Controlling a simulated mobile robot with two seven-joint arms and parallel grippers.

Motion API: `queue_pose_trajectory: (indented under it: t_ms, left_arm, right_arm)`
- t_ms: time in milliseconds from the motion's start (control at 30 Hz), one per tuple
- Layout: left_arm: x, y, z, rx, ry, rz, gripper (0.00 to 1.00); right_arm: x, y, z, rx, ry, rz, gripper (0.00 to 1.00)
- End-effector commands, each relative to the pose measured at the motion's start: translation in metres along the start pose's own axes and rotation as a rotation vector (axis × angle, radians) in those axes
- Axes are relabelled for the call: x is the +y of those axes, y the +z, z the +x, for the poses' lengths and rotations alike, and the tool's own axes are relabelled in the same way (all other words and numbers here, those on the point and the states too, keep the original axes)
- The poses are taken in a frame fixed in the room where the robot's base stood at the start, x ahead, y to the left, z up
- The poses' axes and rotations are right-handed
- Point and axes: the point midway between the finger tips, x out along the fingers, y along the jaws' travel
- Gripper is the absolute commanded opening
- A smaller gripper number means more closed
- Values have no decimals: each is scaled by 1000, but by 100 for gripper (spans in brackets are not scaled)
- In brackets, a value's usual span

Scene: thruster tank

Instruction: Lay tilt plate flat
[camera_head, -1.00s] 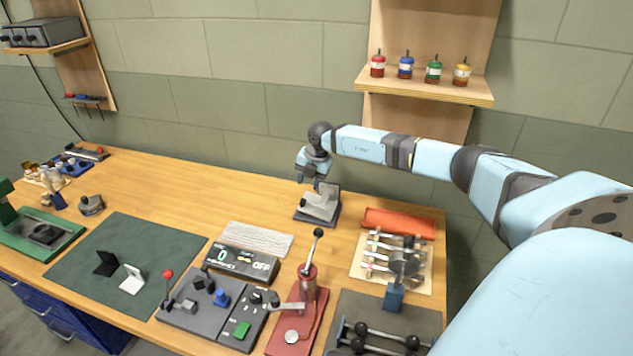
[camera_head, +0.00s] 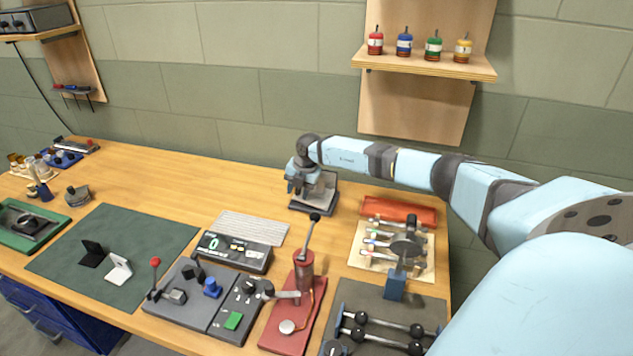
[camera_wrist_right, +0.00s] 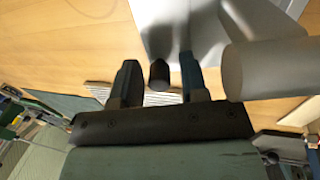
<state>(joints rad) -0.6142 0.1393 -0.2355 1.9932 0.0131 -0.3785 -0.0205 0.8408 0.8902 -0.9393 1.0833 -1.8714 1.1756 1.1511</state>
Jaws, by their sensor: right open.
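The tilt plate (camera_head: 322,191) is a grey plate on a dark base at the back middle of the bench. It stands tilted up from its base, partly hidden by my right gripper (camera_head: 296,187). In the right wrist view the plate's light grey surface (camera_wrist_right: 185,22) is close beyond the fingers. My right gripper (camera_wrist_right: 159,65) is open there, with a small dark knob (camera_wrist_right: 158,76) between its two fingers. I cannot tell whether either finger touches it. A thick grey cylinder (camera_wrist_right: 262,68) lies to the right of the fingers. My left gripper is not in view.
A white ribbed pad (camera_head: 250,228) and a display box (camera_head: 233,251) lie in front of the plate. A red lever press (camera_head: 297,301) stands nearer, and a red tray (camera_head: 399,211) lies to the right. The bench left of the plate is clear.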

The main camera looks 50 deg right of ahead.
Motion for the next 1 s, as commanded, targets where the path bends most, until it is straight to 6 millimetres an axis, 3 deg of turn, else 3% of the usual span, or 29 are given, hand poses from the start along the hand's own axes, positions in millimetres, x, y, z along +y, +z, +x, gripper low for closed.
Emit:
queue_pose_trajectory:
  t_ms: [100,267,300,1000]
  left_arm:
    - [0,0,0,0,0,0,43]
    - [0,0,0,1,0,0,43]
    - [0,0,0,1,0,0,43]
    - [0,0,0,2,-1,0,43]
  right_arm:
    - [0,0,0,0,0,0,38]
    - [0,0,0,0,0,0,2]
    - [0,0,0,0,0,0,0]
    - [1,0,10,0,-92,0,0]
